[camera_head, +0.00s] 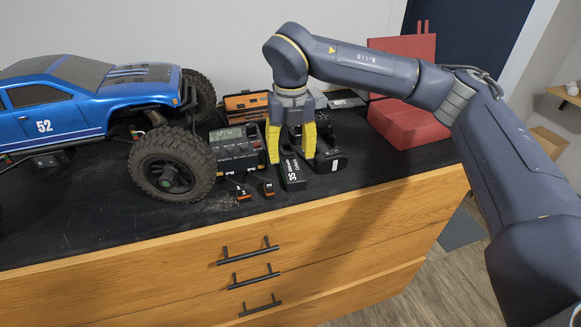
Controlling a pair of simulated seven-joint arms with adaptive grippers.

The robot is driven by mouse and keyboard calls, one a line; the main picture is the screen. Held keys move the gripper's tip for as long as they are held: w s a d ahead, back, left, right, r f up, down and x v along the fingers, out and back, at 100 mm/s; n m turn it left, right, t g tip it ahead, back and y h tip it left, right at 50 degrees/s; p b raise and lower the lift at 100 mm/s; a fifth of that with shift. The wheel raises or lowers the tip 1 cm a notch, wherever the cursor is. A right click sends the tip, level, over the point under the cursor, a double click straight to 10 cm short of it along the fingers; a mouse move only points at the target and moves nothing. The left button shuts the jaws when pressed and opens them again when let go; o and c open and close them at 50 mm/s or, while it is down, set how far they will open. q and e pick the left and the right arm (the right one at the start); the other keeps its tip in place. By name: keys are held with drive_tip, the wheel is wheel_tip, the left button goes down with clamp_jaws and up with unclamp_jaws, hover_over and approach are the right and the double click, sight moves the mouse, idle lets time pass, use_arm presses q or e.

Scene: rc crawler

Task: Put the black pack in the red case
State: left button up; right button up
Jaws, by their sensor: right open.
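The black pack (292,174) with white lettering lies on the dark top of the wooden cabinet, right of the charger. My right gripper (291,145) has yellow fingers that point down and are open, spread to either side of the pack's far part. I cannot tell whether they touch it. The red case (407,122) stands at the back right of the top with its lid up. The case's inside is mostly hidden by my right arm. My left gripper is not in view.
A blue crawler (60,115) numbered 52 fills the left. A charger (238,147) with a display, two small numbered black items (254,188), an orange-black box (246,103) and a black device (331,160) crowd around the pack. The cabinet's front edge is close.

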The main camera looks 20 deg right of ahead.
sight(290, 162)
drive_tip(key=shift+f, duration=2.1)
clamp_jaws()
